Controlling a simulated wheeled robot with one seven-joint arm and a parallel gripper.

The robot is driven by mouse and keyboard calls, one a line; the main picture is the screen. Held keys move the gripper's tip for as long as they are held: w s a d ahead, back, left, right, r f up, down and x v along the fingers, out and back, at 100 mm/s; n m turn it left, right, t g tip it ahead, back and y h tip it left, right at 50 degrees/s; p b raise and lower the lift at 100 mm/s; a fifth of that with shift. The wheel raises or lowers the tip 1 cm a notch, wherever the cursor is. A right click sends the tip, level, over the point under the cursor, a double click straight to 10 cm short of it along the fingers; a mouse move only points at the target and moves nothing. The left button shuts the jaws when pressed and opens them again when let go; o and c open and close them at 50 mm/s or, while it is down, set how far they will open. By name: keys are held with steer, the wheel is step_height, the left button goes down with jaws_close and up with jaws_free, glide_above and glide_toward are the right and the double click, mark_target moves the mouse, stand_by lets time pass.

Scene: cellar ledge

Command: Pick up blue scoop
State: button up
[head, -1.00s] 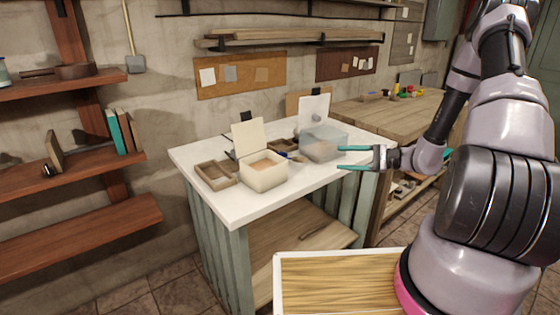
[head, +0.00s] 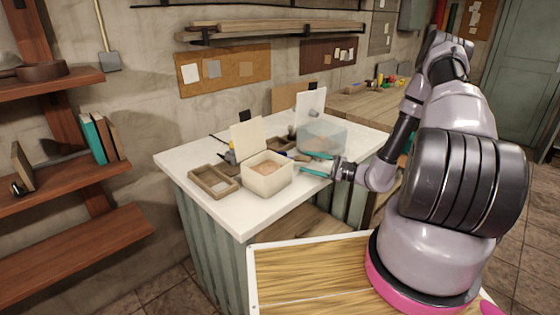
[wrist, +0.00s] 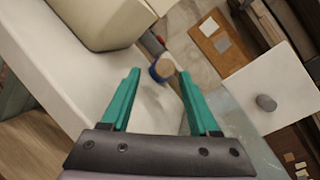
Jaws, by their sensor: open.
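The blue scoop (head: 287,153) lies on the white worktop between the cream box and the clear box, small and partly hidden in the head view. In the wrist view a dark blue piece with a round tan end (wrist: 160,70) shows just beyond and between the fingertips; it looks like the scoop, seen nearly end-on. My gripper (head: 304,161) is open, its teal fingers pointing left, low over the worktop in front of the clear box. In the wrist view my gripper (wrist: 156,72) holds nothing; I cannot tell the exact gap to the scoop.
The worktop's front strip (head: 245,218) is bare.

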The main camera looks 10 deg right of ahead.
mark_target(294, 157)
steer(key=x, duration=0.7)
steer(key=shift+w+a+r, duration=0.1)
steer(key=shift+w+r, duration=0.05)
steer(key=shift+w, duration=0.15)
jaws_close()
